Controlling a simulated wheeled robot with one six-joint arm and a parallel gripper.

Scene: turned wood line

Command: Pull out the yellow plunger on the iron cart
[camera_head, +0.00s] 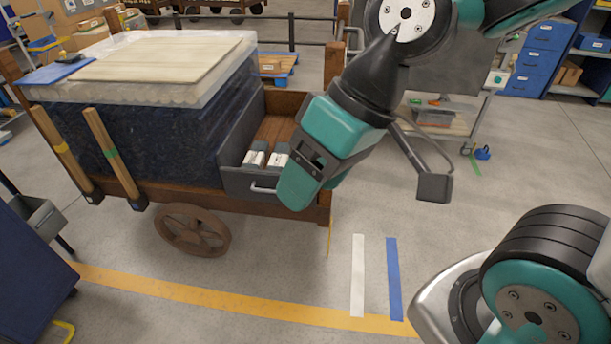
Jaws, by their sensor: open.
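A brown cart (262,207) with a rusty spoked wheel (193,230) stands at left centre in the head view. It looks wooden rather than iron. I cannot make out a yellow plunger on it. A thin yellowish strip (330,240) hangs at its right end; I cannot tell what it is. Two wooden stakes lean on its near side, one with a yellow band (60,148), one with a green band (110,153). My gripper (314,194) is open, pointing down in front of the cart's right end, and hides part of it. I see nothing between its fingers.
The cart carries a dark wrapped load (150,135) and a grey tray (234,183) with white-labelled items. A blue cabinet (30,265) stands at left. A workbench (440,125) is behind my arm. The floor at right centre is clear, with taped lines.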

